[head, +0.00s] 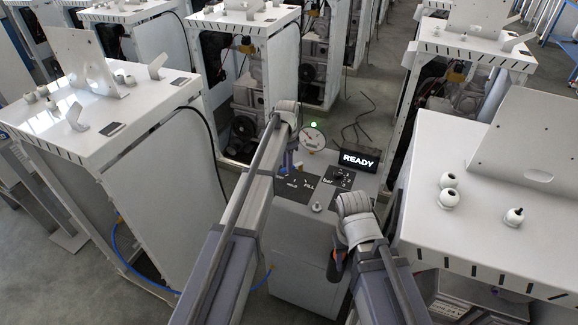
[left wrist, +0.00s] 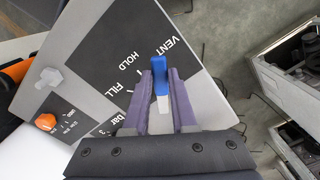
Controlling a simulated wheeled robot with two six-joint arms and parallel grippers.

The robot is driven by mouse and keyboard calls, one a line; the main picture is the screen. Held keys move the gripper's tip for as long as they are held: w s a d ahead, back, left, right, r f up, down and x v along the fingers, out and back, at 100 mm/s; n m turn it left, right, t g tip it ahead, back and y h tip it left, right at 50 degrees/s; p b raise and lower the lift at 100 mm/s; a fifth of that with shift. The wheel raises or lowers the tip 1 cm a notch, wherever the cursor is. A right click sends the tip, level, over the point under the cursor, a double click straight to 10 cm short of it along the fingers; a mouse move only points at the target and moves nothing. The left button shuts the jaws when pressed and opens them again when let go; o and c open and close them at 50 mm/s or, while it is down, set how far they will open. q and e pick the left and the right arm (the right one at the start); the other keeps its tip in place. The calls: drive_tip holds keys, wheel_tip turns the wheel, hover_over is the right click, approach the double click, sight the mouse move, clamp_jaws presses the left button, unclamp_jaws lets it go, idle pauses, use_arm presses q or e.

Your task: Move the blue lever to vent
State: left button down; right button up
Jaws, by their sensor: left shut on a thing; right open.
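The blue lever (left wrist: 159,68) stands between the two fingers of my left gripper (left wrist: 160,92) in the left wrist view, with a pale lower part (left wrist: 163,104) below it. My left gripper is shut on it. The lever's tip is beside the VENT lettering (left wrist: 178,48), to the right of HOLD (left wrist: 130,62) and FILL (left wrist: 112,88) on the dark label plate (left wrist: 105,50). In the head view my left gripper (head: 289,167) is over this plate, and the lever is mostly hidden. My right gripper (head: 336,266) hangs open and empty at the dispenser's front.
The dispenser top has a lit READY display (head: 358,161), a round gauge (head: 313,138), a green light (head: 313,125), a bar dial plate (head: 340,177) and a metal knob (head: 317,206). White cabinets stand left (head: 150,120) and right (head: 470,240), close to my arms.

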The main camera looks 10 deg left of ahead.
use_arm(q)
drive_tip(key=shift+w+a+m, duration=0.15)
drive_tip(key=shift+w+m, duration=0.1)
drive_tip(key=shift+m, duration=0.25)
drive_tip(key=c, duration=0.7)
unclamp_jaws()
drive_tip(key=shift+r, duration=0.1)
wheel_tip(320, 180, up, 8)
drive_tip(key=p, duration=0.8)
drive_tip(key=shift+f, duration=0.2)
